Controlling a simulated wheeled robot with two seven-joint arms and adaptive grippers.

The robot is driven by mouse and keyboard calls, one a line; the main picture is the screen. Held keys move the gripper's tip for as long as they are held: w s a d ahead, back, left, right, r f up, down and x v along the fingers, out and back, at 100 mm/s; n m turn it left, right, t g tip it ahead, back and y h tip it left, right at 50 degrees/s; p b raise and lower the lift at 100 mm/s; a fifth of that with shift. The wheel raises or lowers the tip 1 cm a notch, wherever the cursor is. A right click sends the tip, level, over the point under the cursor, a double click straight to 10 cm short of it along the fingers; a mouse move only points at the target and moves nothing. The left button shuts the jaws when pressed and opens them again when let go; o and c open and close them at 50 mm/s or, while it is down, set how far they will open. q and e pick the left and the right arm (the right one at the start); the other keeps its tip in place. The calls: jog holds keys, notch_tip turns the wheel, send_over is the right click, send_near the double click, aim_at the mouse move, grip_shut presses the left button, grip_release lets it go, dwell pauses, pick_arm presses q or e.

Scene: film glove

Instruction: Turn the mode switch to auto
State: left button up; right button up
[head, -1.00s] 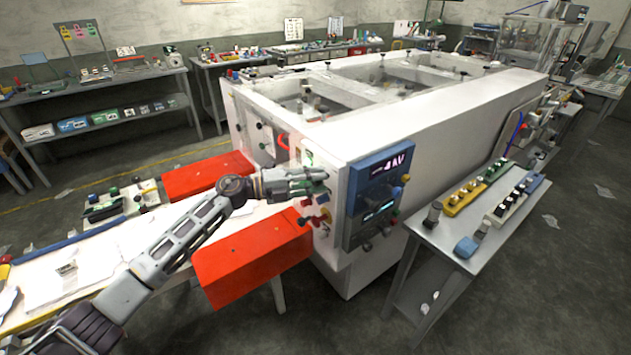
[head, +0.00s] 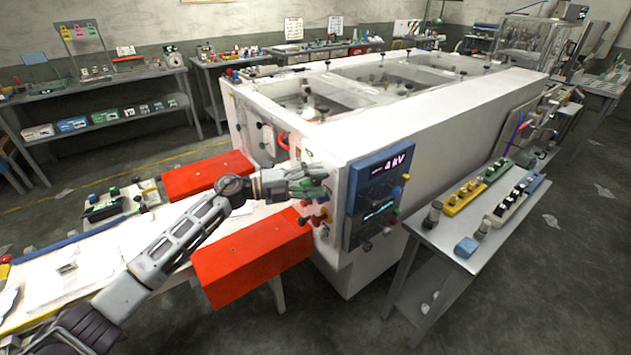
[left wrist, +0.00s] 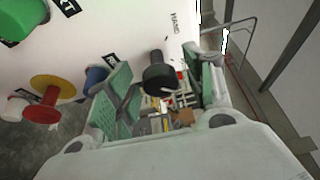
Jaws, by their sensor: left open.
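My left gripper (head: 322,184) is at the end face of the white machine (head: 450,125), left of its blue display panel (head: 380,190). In the left wrist view, the open fingers with green pads (left wrist: 160,92) stand on either side of a black knob (left wrist: 159,76). The knob lies between them, with visible space at the pads; I cannot tell whether either finger touches it. A label reading "HAND" (left wrist: 176,22) is on the white face above the knob. The knob's pointer direction is unclear. In the head view, the gripper hides the knob. My right gripper is out of view.
A green button (left wrist: 20,18), a yellow-and-red knob (left wrist: 48,95) and a blue knob (left wrist: 97,76) sit close left of the gripper in the wrist view. A side table (head: 465,220) is at right.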

pick_arm(q)
jog(key=v, duration=1.1)
jog(key=shift+a, duration=0.4)
jog(key=shift+d, duration=0.15)
